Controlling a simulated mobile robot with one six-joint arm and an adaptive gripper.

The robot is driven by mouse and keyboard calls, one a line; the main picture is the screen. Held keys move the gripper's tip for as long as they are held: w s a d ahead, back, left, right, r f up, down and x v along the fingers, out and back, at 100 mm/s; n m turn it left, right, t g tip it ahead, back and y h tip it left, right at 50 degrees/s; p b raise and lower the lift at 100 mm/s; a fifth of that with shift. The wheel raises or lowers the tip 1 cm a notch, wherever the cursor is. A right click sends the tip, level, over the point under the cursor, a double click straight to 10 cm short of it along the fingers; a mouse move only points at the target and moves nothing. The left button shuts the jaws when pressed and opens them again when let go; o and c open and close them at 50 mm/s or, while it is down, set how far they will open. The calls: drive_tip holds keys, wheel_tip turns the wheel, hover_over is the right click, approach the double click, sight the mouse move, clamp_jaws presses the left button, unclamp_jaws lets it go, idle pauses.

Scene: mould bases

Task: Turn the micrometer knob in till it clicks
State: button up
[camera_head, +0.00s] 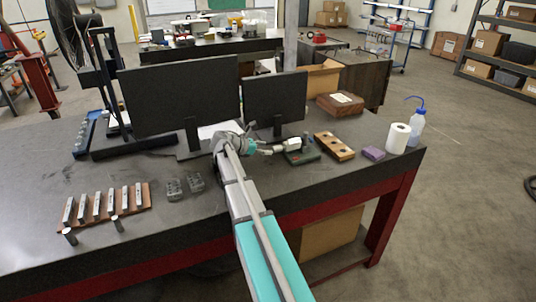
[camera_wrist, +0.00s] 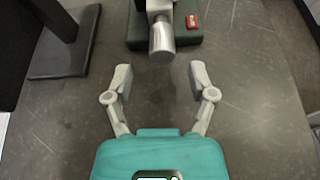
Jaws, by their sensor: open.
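The micrometer's silver cylindrical knob (camera_wrist: 162,42) points toward my gripper in the wrist view, at the top middle. Its grey body (camera_head: 293,145) is mounted on a dark green base (camera_head: 303,156), which also shows in the wrist view (camera_wrist: 186,34). A small red part (camera_wrist: 192,21) sits on the base right of the knob. My gripper (camera_wrist: 160,74) is open and empty, its two fingers spread wide. The knob is just beyond the fingertips, between their lines and apart from them. In the head view my gripper (camera_head: 262,149) is left of the micrometer.
Two black monitors (camera_head: 183,95) stand behind my arm; a monitor foot (camera_wrist: 65,55) shows at upper left in the wrist view. Right of the micrometer are a wooden block with holes (camera_head: 335,146), a purple block (camera_head: 373,153), a paper roll (camera_head: 398,138) and a bottle (camera_head: 417,127).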

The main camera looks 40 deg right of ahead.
sight(277, 149)
drive_tip(key=shift+b+x, duration=0.35)
drive_tip(key=shift+x, duration=1.05)
clamp_jaws()
drive_tip(key=shift+a, duration=0.35)
drive_tip(key=shift+d, duration=0.25)
